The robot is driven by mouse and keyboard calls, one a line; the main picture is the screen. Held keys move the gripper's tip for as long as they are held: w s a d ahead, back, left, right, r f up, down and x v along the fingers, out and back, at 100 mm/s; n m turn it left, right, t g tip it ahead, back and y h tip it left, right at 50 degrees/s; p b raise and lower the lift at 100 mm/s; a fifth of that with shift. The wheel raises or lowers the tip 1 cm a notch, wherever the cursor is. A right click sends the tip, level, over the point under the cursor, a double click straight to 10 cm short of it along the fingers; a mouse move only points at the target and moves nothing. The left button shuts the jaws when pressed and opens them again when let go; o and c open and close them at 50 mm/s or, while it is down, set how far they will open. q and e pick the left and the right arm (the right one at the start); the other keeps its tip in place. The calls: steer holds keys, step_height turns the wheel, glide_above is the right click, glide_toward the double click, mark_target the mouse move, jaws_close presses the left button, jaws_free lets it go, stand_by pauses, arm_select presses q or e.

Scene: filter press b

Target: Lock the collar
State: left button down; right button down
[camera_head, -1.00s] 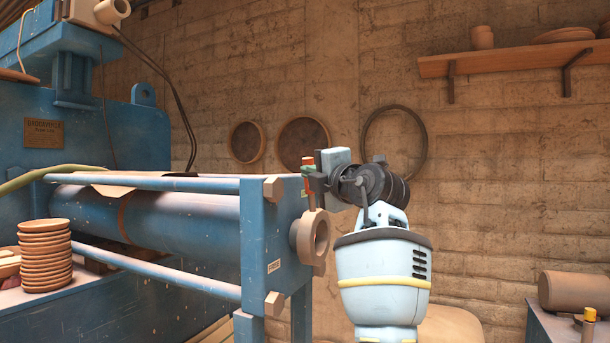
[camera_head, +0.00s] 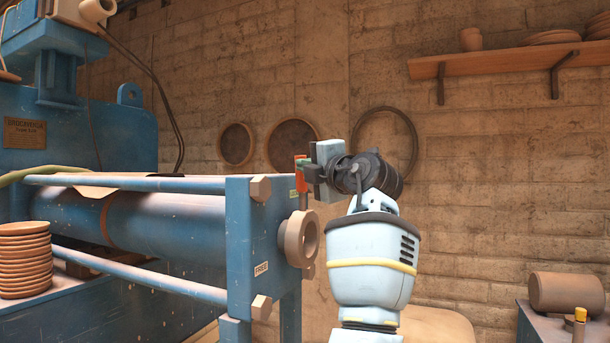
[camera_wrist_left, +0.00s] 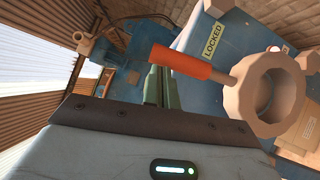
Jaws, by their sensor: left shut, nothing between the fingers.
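The collar (camera_head: 301,238) is a beige ring on the end plate of the blue press, with a lever ending in an orange handle (camera_head: 300,176). The lever points nearly straight up in the head view. In the wrist view the collar (camera_wrist_left: 262,92) is at the right, and its orange handle (camera_wrist_left: 182,62) reaches left, near a "LOCKED" label (camera_wrist_left: 212,40). A "FREE" label (camera_head: 261,269) is lower on the plate. My left gripper (camera_head: 303,166) is shut and empty, right at the handle; its green fingers (camera_wrist_left: 168,92) partly show. I cannot tell whether they touch the handle. My right gripper is out of view.
Rods (camera_head: 130,183) and a blue cylinder (camera_head: 165,225) run left from the end plate. Stacked clay dishes (camera_head: 25,262) stand at the left. A shelf (camera_head: 490,63) is on the brick wall. A bench with a brown cylinder (camera_head: 567,293) is at the lower right.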

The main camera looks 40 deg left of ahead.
arm_select(q)
steer(key=shift+w+a+r, duration=0.2)
steer(key=shift+w, duration=0.2)
steer(key=shift+w+a+r, duration=0.15)
steer(key=shift+w, duration=0.25)
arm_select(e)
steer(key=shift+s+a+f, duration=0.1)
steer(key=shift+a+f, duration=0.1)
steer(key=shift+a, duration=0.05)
arm_select(q)
steer(key=shift+s, duration=0.1)
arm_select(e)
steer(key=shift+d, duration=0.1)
